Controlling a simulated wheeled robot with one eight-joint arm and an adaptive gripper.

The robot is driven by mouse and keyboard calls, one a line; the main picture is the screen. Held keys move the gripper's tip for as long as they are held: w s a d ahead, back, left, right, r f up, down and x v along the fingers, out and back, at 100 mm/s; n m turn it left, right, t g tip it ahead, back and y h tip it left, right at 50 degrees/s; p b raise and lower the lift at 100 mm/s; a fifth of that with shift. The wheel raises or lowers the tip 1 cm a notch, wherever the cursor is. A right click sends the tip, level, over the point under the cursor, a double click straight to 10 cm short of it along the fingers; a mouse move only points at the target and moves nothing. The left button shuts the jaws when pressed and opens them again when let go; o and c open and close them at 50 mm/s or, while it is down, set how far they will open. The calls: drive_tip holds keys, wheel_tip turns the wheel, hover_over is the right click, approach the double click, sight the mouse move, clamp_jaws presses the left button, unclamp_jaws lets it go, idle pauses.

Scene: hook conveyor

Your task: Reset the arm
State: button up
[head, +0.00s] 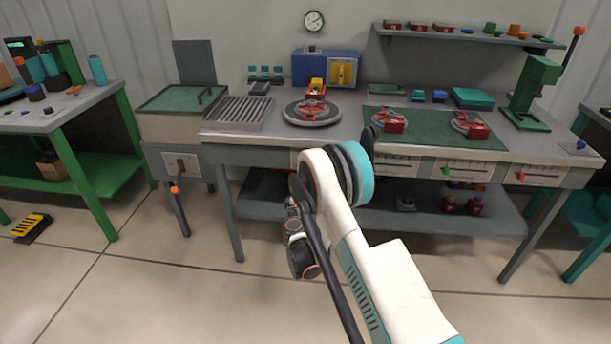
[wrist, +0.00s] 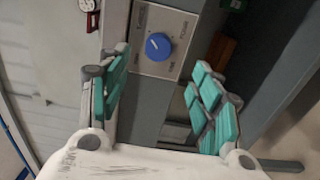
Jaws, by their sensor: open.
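My gripper (wrist: 162,92) shows in the wrist view with its two teal-padded fingers spread wide apart. Nothing is between the pads. Behind the gap is a grey panel (wrist: 150,68) with a blue round knob (wrist: 159,46); the fingers look apart from it. In the head view my white and teal arm (head: 345,225) reaches up from the lower right and bends in front of the workbench.
The grey workbench (head: 350,128) carries a round turntable (head: 312,112), a green mat (head: 425,118) with red parts (head: 390,122), and a green lever press (head: 530,95) at right. A green-legged table (head: 88,185) stands left.

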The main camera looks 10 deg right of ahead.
drive_tip(key=shift+s+a, duration=0.15)
drive_tip(key=shift+s, duration=0.3)
drive_tip(key=s+d+r+m+g+h, duration=0.1)
drive_tip(key=s+d+r+m+g, duration=0.15)
drive_tip(key=r, duration=0.55)
drive_tip(key=s+d+r+m+g, duration=0.1)
drive_tip(key=d+r+m, duration=0.2)
drive_tip(key=r, duration=0.5)
drive_tip(key=s+d+r+m+g, duration=0.35)
drive_tip(key=s+r, duration=0.55)
drive_tip(key=s, duration=0.3)
drive_tip(key=s+a+m+g+y, duration=0.1)
drive_tip(key=s+a+m+y, duration=0.1)
drive_tip(key=s, duration=1.5)
drive_tip(key=s+a+m+g+y, duration=0.2)
drive_tip(key=s+a+m+y, duration=0.1)
drive_tip(key=s, duration=1.4)
drive_tip(key=shift+a+f+y, duration=0.35)
drive_tip(key=shift+a+y, duration=0.15)
drive_tip(key=shift+y, duration=0.3)
